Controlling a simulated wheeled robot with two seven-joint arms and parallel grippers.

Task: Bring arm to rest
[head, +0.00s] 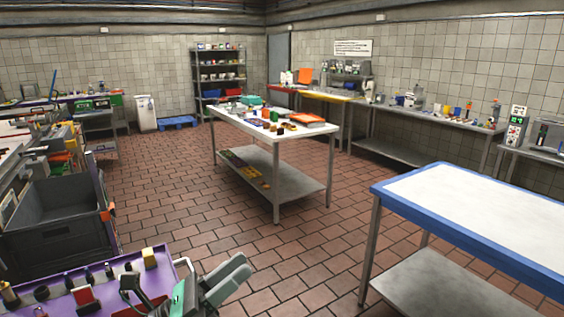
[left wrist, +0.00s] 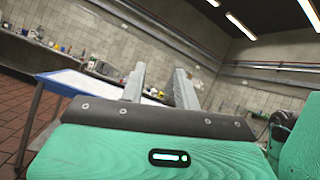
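My left gripper (head: 238,273) shows at the bottom of the head view, low and near the purple-edged table. Its two grey fingers point up and to the right over the tiled floor. In the left wrist view the same gripper (left wrist: 160,85) has its two fingers apart, with nothing between them. My right gripper is in neither view.
A purple table (head: 105,303) with small items is at the lower left, beside a dark crate (head: 60,215). A blue-edged white table (head: 450,205) stands at the right. A cluttered steel table (head: 228,128) stands in the middle. Tiled floor (head: 300,255) between them is clear.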

